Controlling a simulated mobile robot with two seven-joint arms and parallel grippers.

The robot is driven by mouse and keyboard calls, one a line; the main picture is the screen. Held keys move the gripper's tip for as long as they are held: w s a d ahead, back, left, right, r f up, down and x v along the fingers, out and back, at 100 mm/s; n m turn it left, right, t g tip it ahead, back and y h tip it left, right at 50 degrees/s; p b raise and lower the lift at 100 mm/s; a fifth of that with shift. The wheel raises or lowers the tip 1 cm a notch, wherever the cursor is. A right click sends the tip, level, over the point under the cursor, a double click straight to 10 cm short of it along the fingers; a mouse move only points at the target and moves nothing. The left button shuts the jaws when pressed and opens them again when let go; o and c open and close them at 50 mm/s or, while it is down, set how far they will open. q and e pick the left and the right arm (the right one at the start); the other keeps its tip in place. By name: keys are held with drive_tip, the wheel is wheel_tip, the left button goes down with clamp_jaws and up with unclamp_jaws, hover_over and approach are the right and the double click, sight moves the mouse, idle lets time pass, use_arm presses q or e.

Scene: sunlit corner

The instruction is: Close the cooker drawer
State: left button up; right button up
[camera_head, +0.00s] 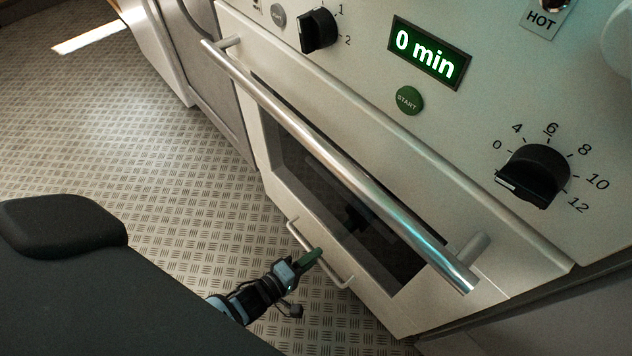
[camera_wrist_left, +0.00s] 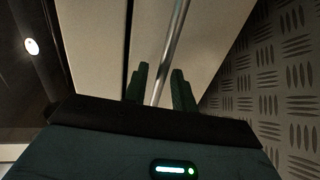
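The cooker drawer (camera_head: 373,314) is the pale panel low on the cooker front, below the oven door, in the head view. Its thin metal handle (camera_head: 299,237) runs along it; how far the drawer stands out cannot be told. My left gripper (camera_head: 312,257) is at this handle. In the left wrist view the handle bar (camera_wrist_left: 175,45) passes between the two dark fingers of my left gripper (camera_wrist_left: 160,82). The fingers look open, with a gap beside the bar. My right gripper is not in view.
The oven door's long thick handle (camera_head: 340,165) juts out above the drawer. The control panel has black knobs (camera_head: 534,177) and a green "0 min" display (camera_head: 430,53). Patterned metal floor (camera_head: 150,140) lies open left of the cooker.

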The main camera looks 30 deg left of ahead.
use_arm(q)
drive_tip(key=p+v, duration=0.2)
drive_tip(key=v, duration=0.4)
idle(0.4)
